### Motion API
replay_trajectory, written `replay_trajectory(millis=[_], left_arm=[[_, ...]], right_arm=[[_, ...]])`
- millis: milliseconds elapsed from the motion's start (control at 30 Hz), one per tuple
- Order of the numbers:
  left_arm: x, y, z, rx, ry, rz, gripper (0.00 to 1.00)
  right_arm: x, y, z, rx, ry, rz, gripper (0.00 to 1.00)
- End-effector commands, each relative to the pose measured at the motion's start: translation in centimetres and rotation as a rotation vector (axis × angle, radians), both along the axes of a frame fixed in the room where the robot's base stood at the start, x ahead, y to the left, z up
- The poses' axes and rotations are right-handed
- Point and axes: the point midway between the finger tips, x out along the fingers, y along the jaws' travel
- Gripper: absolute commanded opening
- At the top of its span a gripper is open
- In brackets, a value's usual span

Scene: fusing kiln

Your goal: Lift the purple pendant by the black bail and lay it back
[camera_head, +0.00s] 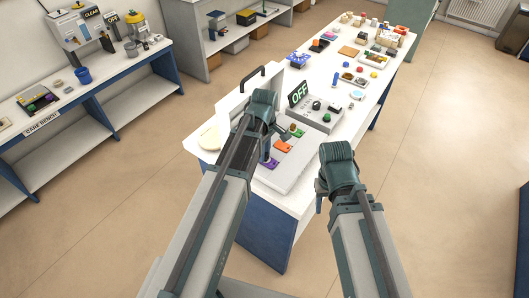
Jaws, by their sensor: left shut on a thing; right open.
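The purple pendant (271,163) shows as a small purple piece near the front of the white kiln bed, in a row with an orange piece (282,145) and a green piece (297,132). My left gripper (266,154) points down at the purple pendant and is shut on its black bail. The bail itself is hidden by the fingers, and I cannot tell whether the pendant is clear of the bed. My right gripper (320,203) is open and empty, off the right edge of the table.
The kiln's raised lid (234,104) with a black handle stands left of the bed. Several small items crowd the far table.

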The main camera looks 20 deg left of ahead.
Motion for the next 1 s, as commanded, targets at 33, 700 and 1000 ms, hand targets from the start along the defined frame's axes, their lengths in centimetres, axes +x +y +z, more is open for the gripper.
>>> replay_trajectory(millis=[33,700,1000], left_arm=[[0.0,0.0,0.2,0.0,0.0,0.0,0.0],[0.0,0.0,1.1,0.0,0.0,0.0,0.0],[0.0,0.0,1.5,0.0,0.0,0.0,0.0]], right_arm=[[0.0,0.0,0.2,0.0,0.0,0.0,0.5],[0.0,0.0,1.1,0.0,0.0,0.0,0.5],[0.0,0.0,1.5,0.0,0.0,0.0,0.5]])
